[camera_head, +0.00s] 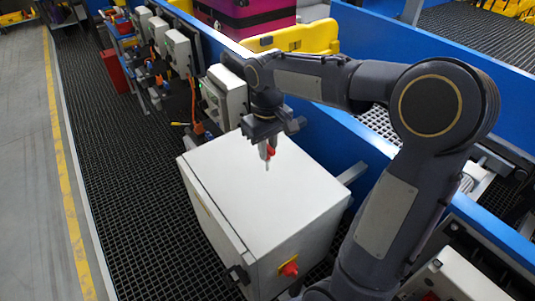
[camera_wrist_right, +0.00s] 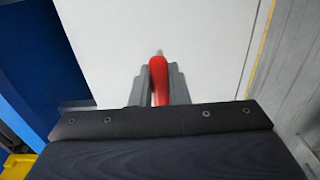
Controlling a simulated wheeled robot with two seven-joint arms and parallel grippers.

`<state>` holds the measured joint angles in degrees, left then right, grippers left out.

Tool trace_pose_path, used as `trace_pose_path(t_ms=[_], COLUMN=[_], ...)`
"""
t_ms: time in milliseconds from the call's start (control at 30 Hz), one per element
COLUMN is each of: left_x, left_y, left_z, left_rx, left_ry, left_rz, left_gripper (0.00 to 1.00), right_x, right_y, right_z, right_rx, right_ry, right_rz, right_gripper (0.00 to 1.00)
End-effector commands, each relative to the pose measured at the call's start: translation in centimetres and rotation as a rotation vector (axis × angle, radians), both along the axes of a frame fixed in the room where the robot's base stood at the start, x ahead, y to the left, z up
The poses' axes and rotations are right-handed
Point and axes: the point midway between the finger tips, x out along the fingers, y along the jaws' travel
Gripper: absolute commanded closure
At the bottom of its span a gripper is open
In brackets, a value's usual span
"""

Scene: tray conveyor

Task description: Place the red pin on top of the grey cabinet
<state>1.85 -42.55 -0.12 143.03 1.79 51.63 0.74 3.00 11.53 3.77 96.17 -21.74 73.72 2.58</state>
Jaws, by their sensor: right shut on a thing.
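The grey cabinet (camera_head: 235,190) stands in the middle of the head view, with a bare, light flat top and a red knob on its front. My right gripper (camera_head: 268,149) is over the far right part of that top, pointing down. It is shut on the red pin (camera_head: 270,153), whose pale tip points down toward the top. In the right wrist view the red pin (camera_wrist_right: 158,80) sits between the two fingers, with the pale cabinet top (camera_wrist_right: 215,45) behind it. I cannot tell whether the tip touches the top. My left gripper is not in view.
A blue rail (camera_head: 345,135) runs along the right of the cabinet. Grey boxes with cables (camera_head: 225,95) stand behind it. A yellow case (camera_head: 295,38) and a magenta box (camera_head: 250,15) are further back. Dark grating (camera_head: 120,170) lies open to the left.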

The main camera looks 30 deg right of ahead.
Motion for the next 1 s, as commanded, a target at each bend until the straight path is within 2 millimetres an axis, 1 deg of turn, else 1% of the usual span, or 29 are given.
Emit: trace_pose_path(t_ms=[33, 100, 200, 500, 633, 667, 800, 1000], left_x=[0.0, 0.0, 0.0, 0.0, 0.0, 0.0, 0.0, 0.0], left_y=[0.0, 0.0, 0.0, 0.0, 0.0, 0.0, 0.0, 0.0], left_z=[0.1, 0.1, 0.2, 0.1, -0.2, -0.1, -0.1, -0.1], left_rx=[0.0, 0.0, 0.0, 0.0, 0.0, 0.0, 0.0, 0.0], left_ry=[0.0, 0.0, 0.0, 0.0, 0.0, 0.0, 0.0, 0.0], left_rz=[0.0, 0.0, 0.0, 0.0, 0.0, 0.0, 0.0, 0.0], left_gripper=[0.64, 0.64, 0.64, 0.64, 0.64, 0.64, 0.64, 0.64], right_x=[0.1, 0.1, 0.1, 0.1, 0.1, 0.1, 0.1, 0.1], right_y=[-0.1, -0.1, 0.0, 0.0, 0.0, 0.0, 0.0, 0.0], right_z=[-0.9, -2.0, -2.9, -3.2, -3.6, -3.5, -3.5, -3.4], right_rx=[0.0, 0.001, 0.001, 0.001, 0.001, 0.001, 0.001, 0.001], right_ry=[0.005, 0.005, 0.002, 0.0, 0.0, 0.0, 0.001, 0.001], right_rz=[-0.001, -0.001, 0.0, -0.001, -0.001, -0.001, -0.001, -0.001], right_gripper=[1.0, 1.0, 1.0, 1.0, 1.0, 0.81, 0.63, 0.63])
